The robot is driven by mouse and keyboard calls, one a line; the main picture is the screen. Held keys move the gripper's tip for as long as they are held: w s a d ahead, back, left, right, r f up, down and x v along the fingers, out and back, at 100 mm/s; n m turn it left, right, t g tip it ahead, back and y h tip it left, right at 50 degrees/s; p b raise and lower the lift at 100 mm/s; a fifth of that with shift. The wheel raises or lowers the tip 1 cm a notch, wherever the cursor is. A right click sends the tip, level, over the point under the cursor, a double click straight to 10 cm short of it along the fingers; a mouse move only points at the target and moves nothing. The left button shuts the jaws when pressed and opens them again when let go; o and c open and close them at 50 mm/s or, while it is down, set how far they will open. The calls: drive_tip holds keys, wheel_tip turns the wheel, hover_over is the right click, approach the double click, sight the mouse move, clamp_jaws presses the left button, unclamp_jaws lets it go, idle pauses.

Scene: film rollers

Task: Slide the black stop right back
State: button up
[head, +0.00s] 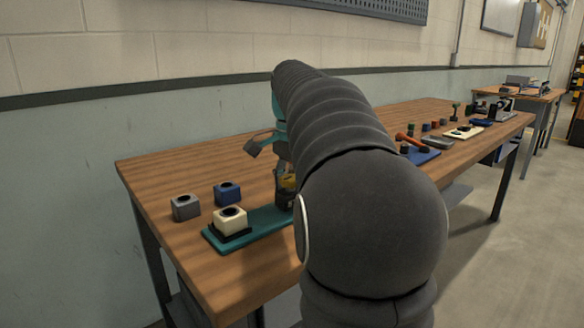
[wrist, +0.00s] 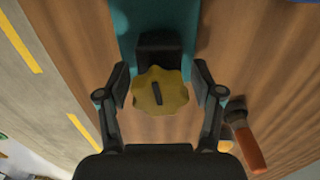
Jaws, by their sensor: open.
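A black block (wrist: 158,46), which looks like the stop, sits on the teal board (wrist: 128,22) in the wrist view. A yellow scalloped knob (wrist: 172,94) with a dark slot mark is just below it in the picture and covers part of it. My gripper (wrist: 160,85) is open, with one finger on each side of the knob and gaps showing. In the head view the teal board (head: 250,231) lies near the table's front edge. A bit of yellow (head: 288,182) shows beside my arm, which hides the rest.
A cream block (head: 230,222) stands on a black base at the board's left end. Grey (head: 185,207) and blue (head: 227,192) blocks stand behind it. An orange-handled tool (wrist: 246,137) lies right of my gripper in the wrist view. The table's back left is bare.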

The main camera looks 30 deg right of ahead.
wheel_tip(320, 180, up, 11)
drive_tip(key=shift+r, duration=0.2)
idle(0.3)
idle(0.5)
